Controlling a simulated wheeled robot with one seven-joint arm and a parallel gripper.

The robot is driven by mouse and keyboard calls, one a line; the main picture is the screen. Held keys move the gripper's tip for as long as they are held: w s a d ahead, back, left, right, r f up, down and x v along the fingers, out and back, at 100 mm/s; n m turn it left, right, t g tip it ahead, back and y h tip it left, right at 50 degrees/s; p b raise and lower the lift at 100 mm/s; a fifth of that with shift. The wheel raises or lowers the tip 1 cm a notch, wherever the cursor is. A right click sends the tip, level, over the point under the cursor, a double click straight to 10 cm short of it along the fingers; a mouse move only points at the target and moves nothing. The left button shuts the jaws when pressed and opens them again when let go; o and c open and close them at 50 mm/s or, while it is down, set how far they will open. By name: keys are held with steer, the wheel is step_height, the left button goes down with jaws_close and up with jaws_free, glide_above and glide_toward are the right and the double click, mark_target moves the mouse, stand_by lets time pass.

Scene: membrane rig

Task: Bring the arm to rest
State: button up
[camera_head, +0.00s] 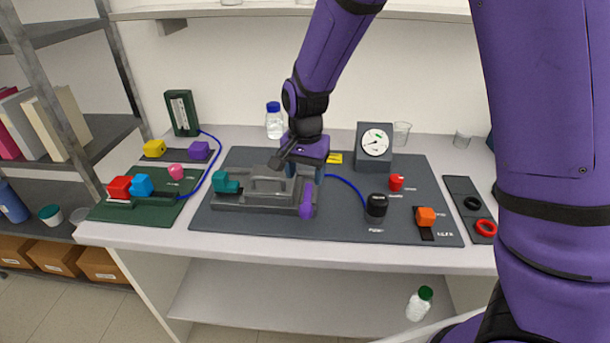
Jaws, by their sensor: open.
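My purple arm comes down from the upper right. My gripper (289,160) is over the grey membrane rig block (270,187), near its back edge. The jaws are open, and nothing shows between them. I cannot tell whether the gripper touches the block. The block carries a teal part (228,183) at its left end and a purple lever (307,199) at its right end. The wrist hides part of the rig's back right side.
A gauge box (366,155) stands behind, right of the gripper, with a black knob (376,206) and an orange block (426,216) in front. A green mat (130,211) with coloured blocks lies left. A blue-capped bottle (274,124) stands at the back. A shelf (260,12) runs above.

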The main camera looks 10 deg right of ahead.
steer(key=s+d+r+n+t, duration=0.1)
steer(key=s+d+r, duration=0.2)
steer(key=r, duration=0.2)
steer(key=s+d+r+n+y, duration=0.1)
steer(key=s+d+r, duration=0.15)
steer(key=r, duration=0.25)
steer(key=s+d+r+n+t, duration=0.1)
steer(key=s+d+r, duration=0.25)
steer(key=r, duration=0.25)
steer(key=s+d+r+n+t, duration=0.1)
steer(key=s+d+r, duration=0.1)
steer(key=s, duration=0.3)
steer(key=s+d+r+n+t, duration=0.1)
steer(key=s+d+r, duration=0.1)
steer(key=s, duration=0.3)
steer(key=s+d+r+n+t+h, duration=0.1)
steer(key=s+d+r, duration=0.2)
steer(key=s+d, duration=0.1)
steer(key=shift+s+n, duration=0.4)
steer(key=shift+s, duration=0.3)
